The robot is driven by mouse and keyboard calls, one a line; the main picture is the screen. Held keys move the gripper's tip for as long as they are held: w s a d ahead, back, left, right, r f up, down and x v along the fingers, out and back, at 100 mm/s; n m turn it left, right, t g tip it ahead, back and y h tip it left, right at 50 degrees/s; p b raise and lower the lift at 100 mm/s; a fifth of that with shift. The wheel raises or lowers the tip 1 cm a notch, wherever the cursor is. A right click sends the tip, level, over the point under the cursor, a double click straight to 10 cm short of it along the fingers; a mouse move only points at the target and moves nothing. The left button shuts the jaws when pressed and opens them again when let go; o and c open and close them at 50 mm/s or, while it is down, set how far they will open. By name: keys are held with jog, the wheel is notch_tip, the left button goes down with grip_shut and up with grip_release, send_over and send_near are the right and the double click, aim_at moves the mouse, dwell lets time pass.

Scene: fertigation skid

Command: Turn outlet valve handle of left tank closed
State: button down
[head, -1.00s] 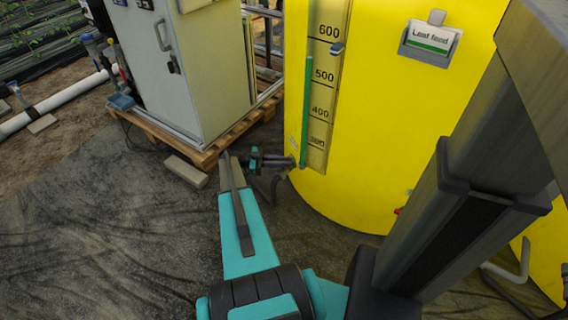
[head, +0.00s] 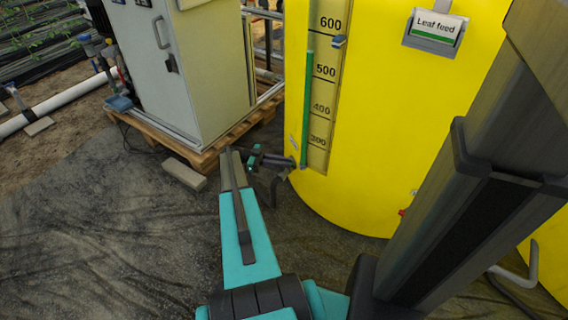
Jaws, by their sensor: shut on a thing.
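The left tank (head: 390,130) is large and yellow, with a "Leaf feed" card and a level scale on its front. My teal and dark gripper (head: 268,160) is small in the view, at the tank's lower left side by the foot of the green level tube. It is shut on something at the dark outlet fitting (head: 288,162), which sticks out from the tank. The valve handle cannot be made out clearly there, and its angle cannot be told. My own forearm covers part of the ground in front.
A grey cabinet (head: 195,75) stands on a wooden pallet (head: 208,158) left of the tank. A loose block (head: 185,174) lies on the dark ground sheet in front. Another yellow tank (head: 545,270) shows at the right edge. The ground at lower left is clear.

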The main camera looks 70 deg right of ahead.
jog(key=shift+s+a+f, duration=0.1)
jog(key=shift+s, duration=0.05)
jog(key=c, duration=1.7)
grip_release()
jog(key=shift+r, duration=0.2)
jog(key=shift+r+p, duration=0.95)
jog(key=shift+r, duration=0.6)
jog(key=shift+s+a+r, duration=0.1)
jog(key=shift+a+r, duration=0.1)
jog(key=shift+r, duration=0.05)
jog(key=shift+s+a+r+p, duration=0.2)
jog(key=shift+s+a+p, duration=0.7)
jog(key=shift+a, duration=1.5)
jog(key=shift+s+a+r+p, duration=0.15)
jog(key=shift+s+a+p, duration=0.7)
jog(key=shift+a, duration=1.6)
jog(key=shift+s+a+r+p, duration=0.2)
jog(key=shift+s+a+p, duration=0.7)
jog(key=shift+a, duration=1.5)
